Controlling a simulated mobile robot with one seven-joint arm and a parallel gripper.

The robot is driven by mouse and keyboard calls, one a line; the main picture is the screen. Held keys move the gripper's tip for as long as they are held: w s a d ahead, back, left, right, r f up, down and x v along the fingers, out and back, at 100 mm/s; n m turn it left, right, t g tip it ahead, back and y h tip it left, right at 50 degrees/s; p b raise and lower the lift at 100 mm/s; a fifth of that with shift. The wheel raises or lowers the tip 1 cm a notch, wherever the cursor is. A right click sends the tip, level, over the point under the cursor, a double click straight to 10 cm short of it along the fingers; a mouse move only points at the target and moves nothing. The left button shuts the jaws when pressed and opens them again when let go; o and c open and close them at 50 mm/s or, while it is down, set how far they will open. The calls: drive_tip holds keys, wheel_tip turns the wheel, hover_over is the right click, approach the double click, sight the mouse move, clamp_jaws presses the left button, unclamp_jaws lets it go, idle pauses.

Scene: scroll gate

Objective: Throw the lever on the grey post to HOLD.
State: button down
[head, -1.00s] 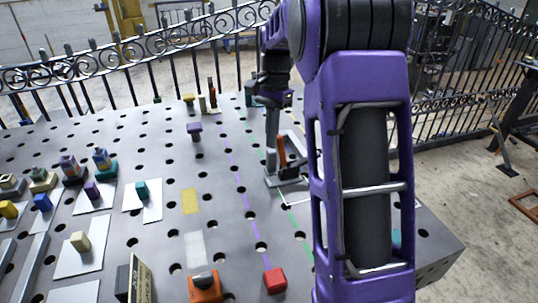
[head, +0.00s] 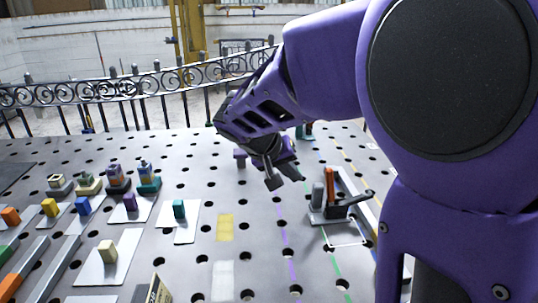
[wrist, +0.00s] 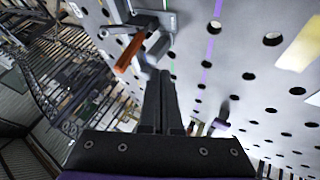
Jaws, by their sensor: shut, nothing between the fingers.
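The lever fixture stands on the perforated table in the head view, right of centre. It has a short grey post (head: 318,195), an upright orange bar (head: 329,186) beside it, and a dark bar (head: 352,199) reaching right. I cannot tell which bar is the lever's handle, and no HOLD mark is readable. My gripper (head: 273,182) is shut and empty, above the table to the left of the fixture and apart from it. In the wrist view my closed fingers (wrist: 161,88) point toward the fixture, where the orange bar (wrist: 131,53) shows just left of their tips.
Small coloured blocks on white plates, such as a teal one (head: 179,209), fill the table's left. A purple block (head: 240,158) stands behind my gripper. A yellow patch (head: 225,228) lies flat left of the fixture. A scrolled iron fence (head: 120,88) runs behind the table.

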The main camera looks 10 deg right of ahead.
sight(329, 175)
drive_tip(key=w+d+f, duration=0.2)
drive_tip(key=d+f, duration=0.1)
drive_tip(key=d, duration=0.3)
drive_tip(key=shift+d+f, duration=0.2)
drive_tip(key=shift+d, duration=0.05)
drive_tip(key=shift+d+r, duration=0.1)
drive_tip(key=d+y+p, duration=0.1)
drive_tip(key=d+r+y+p, duration=0.1)
drive_tip(key=p, duration=0.1)
drive_tip(key=shift+d+r+m+p, duration=0.15)
drive_tip(key=shift+m+p, duration=0.15)
drive_tip(key=d, duration=0.3)
drive_tip(key=shift+y+b, duration=0.3)
drive_tip(key=shift+b, duration=0.05)
